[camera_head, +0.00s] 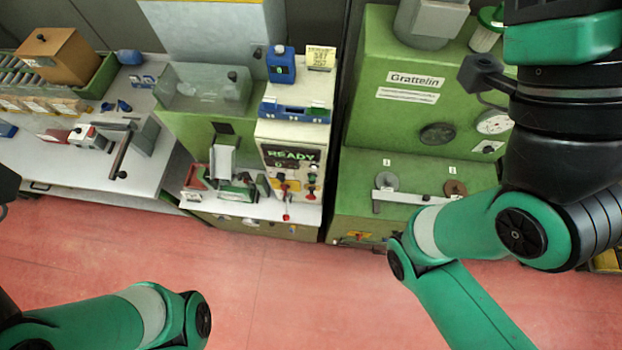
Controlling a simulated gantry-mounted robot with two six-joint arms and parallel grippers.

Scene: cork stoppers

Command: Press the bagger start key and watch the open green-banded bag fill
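The bagger's white control panel (269,133) stands at the centre, with a dark display (291,157) reading READY in green. Several small keys and knobs, some red, sit below the display; I cannot tell which is the start key. A pale upright shape (222,162), possibly the bag, stands left of the panel, with green parts (238,190) in front of it. It is too small to tell a green band or an open mouth. My two arms show at the lower left and the right, apart from the panel. Neither gripper's fingertips are in view.
A green machine (400,130) labelled Grattelin stands right of the panel. A clear-walled bin (205,90) sits behind the pale shape. The red floor (270,280) in front is clear.

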